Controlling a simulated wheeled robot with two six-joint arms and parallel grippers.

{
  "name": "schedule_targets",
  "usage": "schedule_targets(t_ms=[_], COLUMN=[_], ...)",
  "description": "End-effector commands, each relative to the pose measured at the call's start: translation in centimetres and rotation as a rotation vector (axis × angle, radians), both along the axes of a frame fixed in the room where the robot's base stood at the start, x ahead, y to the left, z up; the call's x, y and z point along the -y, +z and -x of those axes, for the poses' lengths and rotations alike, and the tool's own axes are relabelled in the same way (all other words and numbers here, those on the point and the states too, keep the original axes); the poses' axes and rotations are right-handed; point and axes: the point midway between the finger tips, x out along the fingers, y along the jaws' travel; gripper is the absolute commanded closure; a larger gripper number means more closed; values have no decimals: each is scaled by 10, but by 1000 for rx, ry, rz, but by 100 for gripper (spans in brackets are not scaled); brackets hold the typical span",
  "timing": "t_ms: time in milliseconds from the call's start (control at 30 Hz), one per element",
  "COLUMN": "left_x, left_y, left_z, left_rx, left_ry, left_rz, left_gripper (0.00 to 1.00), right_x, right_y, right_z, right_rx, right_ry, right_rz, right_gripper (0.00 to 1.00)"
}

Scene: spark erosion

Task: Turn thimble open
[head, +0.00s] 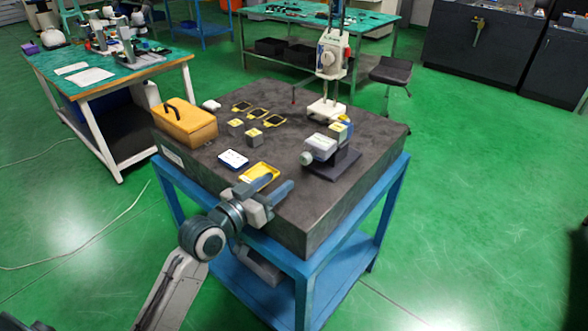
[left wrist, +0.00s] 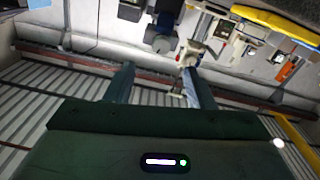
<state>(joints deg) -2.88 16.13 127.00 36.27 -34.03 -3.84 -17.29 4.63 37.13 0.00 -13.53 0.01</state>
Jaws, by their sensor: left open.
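A grey-white measuring device (head: 321,146) sits on a dark stand (head: 333,165) near the right side of the granite table. A round pale green-grey knob (head: 306,158), which looks like the thimble, sticks out at its left end. My left gripper (head: 279,185) is open and empty above the table's front edge, to the left of and nearer than the knob, apart from it. Its two fingers also show apart in the left wrist view (left wrist: 160,82), with nothing between them. I cannot clearly make out the thimble in that view. My right gripper is not in view.
A yellow tray (head: 260,172) lies close behind my left gripper, beside a white-and-blue item (head: 233,159). A wooden box (head: 185,124) stands at the left of the granite table (head: 285,205). A tall white gauge stand (head: 328,108) stands behind the device. The table's front right is clear.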

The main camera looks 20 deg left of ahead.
Motion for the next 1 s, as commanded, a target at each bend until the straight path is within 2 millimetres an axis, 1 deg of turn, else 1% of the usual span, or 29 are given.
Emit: schedule_targets(t_ms=[33, 100, 167, 267, 600, 700, 833, 1000], left_x=[0, 0, 0, 4, 26, 31, 34, 36], left_y=[-1, 1, 2, 4, 5, 4, 3, 2], left_z=[1, 0, -3, -13, -72, -86, -97, -101], left_rx=[22, 39, 45, 47, 45, 44, 44, 44], left_ry=[7, 15, 18, 19, 16, 17, 17, 17], left_rz=[-44, -88, -102, -101, -98, -99, -100, -101], left_gripper=[51, 51, 51, 51, 51, 51, 51, 51], right_x=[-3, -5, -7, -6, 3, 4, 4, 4], right_y=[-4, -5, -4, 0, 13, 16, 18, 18], right_z=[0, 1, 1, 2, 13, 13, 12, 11], right_rx=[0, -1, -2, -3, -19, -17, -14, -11], right_ry=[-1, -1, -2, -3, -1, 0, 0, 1], right_rz=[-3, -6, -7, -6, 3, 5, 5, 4], right_gripper=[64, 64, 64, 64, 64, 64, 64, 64])
